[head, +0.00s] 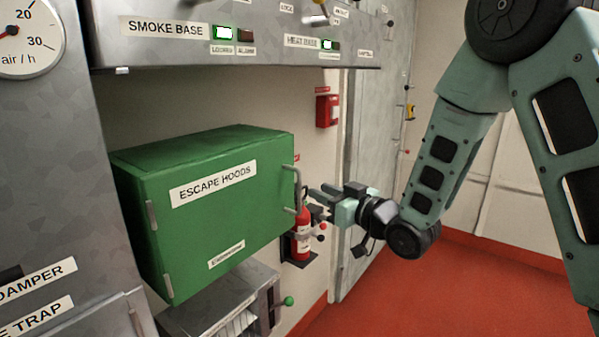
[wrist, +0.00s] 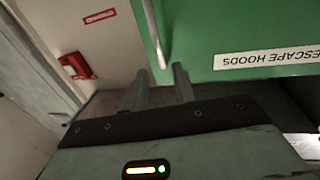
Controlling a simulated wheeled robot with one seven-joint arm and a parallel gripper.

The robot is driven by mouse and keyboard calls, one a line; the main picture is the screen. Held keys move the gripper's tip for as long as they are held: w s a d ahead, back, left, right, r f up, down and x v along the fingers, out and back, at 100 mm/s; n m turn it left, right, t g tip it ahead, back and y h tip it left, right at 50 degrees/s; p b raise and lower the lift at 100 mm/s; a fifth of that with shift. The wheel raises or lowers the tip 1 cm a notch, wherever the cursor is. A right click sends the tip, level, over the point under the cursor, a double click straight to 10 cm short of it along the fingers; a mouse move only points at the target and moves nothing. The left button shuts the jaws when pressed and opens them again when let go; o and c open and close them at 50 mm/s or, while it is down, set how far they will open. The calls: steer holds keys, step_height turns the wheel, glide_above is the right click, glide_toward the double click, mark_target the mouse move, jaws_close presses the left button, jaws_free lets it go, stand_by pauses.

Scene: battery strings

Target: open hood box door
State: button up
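The green hood box (head: 215,225), labelled "ESCAPE HOODS", is mounted on the wall in the head view. Its front door looks shut, with hinges at its left edge and a pale vertical bar handle (head: 297,190) at its right edge. My gripper (head: 318,203) is just right of the handle. In the wrist view the two fingers of my gripper (wrist: 160,70) are spread apart. The handle (wrist: 154,35) ends near the gap between their tips, beside the green door (wrist: 235,25). I cannot tell whether the fingers touch it.
A red fire extinguisher (head: 302,236) hangs just behind my gripper. A grey panel with switches (head: 270,48) overhangs the box. A metal rack with a green knob (head: 288,301) is below. A red wall box (head: 327,110) is behind. Red floor (head: 420,300) is clear at right.

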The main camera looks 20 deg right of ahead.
mark_target(301, 183)
steer(key=p+x, duration=0.1)
steer(key=x, duration=0.7)
steer(key=shift+w+a+f+p, duration=0.1)
steer(key=shift+w+p, duration=0.1)
steer(key=shift+p, duration=0.2)
jaws_close()
